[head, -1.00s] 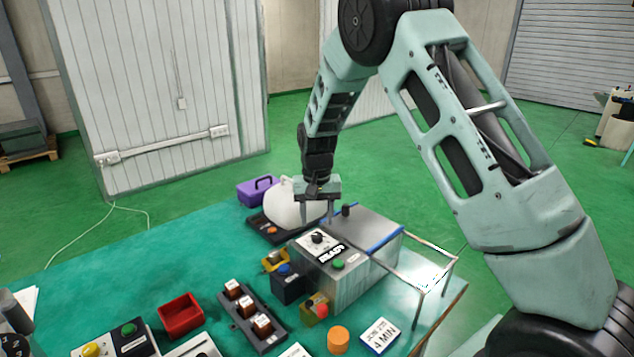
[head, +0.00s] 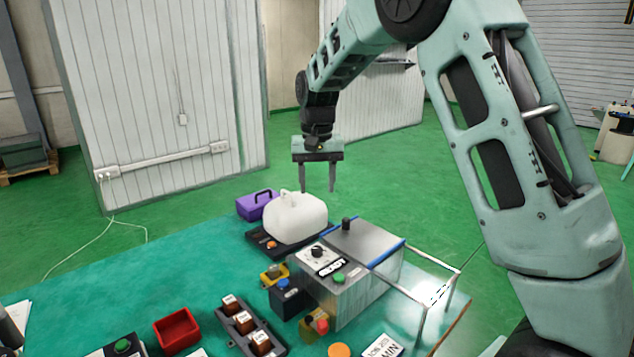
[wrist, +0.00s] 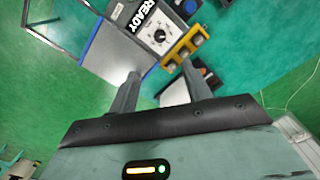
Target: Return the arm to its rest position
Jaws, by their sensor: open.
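My gripper (head: 318,188) is open and empty, with two grey fingers pointing down. In the head view it hangs in the air above and behind the white jug (head: 296,218) and the metal machine box (head: 358,244). In the wrist view my gripper (wrist: 160,82) shows its fingers apart with nothing between them. The machine box's panel with a dial and a READY label (wrist: 147,18) lies beyond the fingertips.
The teal table (head: 120,268) carries a purple toolbox (head: 256,206), a red bin (head: 177,331), a black rack (head: 250,326) with several brown-and-white blocks, and a thin metal frame (head: 440,290) at the right. Grey panels (head: 150,100) stand behind. Green floor lies clear beyond the table.

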